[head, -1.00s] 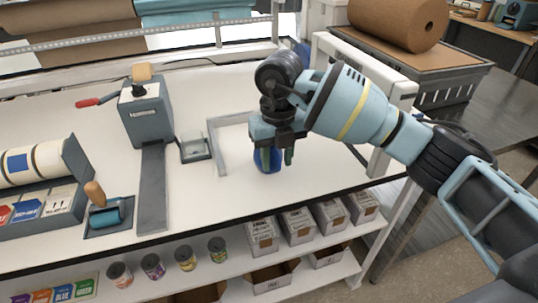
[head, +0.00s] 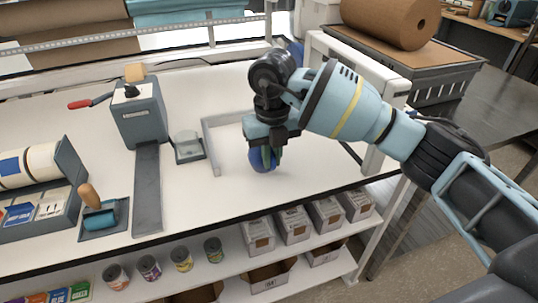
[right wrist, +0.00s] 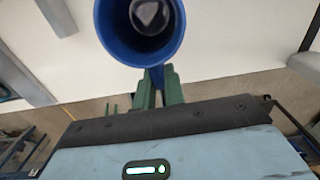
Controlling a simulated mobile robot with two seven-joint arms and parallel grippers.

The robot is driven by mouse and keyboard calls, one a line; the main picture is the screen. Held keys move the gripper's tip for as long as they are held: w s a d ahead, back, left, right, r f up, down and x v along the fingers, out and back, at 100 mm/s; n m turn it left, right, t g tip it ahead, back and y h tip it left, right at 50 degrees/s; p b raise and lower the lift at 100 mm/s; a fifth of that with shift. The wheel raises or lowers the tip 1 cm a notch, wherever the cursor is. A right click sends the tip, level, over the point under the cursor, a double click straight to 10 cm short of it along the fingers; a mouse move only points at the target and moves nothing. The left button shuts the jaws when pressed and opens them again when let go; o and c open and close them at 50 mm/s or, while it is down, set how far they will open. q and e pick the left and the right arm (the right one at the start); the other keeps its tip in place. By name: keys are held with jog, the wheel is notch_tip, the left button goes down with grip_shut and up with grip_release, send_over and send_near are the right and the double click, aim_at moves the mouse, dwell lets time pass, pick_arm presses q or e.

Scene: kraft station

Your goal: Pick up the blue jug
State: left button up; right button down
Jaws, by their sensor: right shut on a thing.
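The blue jug (head: 257,160) is at the front right of the white table, under my right gripper (head: 272,154). In the right wrist view, I look into the round open mouth of the jug (right wrist: 112,42). There, the green fingers of my right gripper (right wrist: 158,90) are shut together on the jug's near side, at what looks like its handle. The gripper and wrist hide part of the jug in the head view. I cannot tell whether its base touches the table. My left gripper is not in view.
An L-shaped grey bracket (head: 212,150) and a small glass dish on a grey pad (head: 189,148) lie to the left of the jug. A grey press with a red handle (head: 138,112) stands further left. The table's front edge is close to the jug.

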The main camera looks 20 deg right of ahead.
jog(key=shift+r, duration=0.25)
jog(key=shift+r, duration=1.6)
jog(key=s+a+r, duration=0.1)
jog(key=s+a, duration=0.1)
jog(key=s, duration=1.3)
jog(key=shift+s+r, duration=0.15)
jog(key=shift+s, duration=0.2)
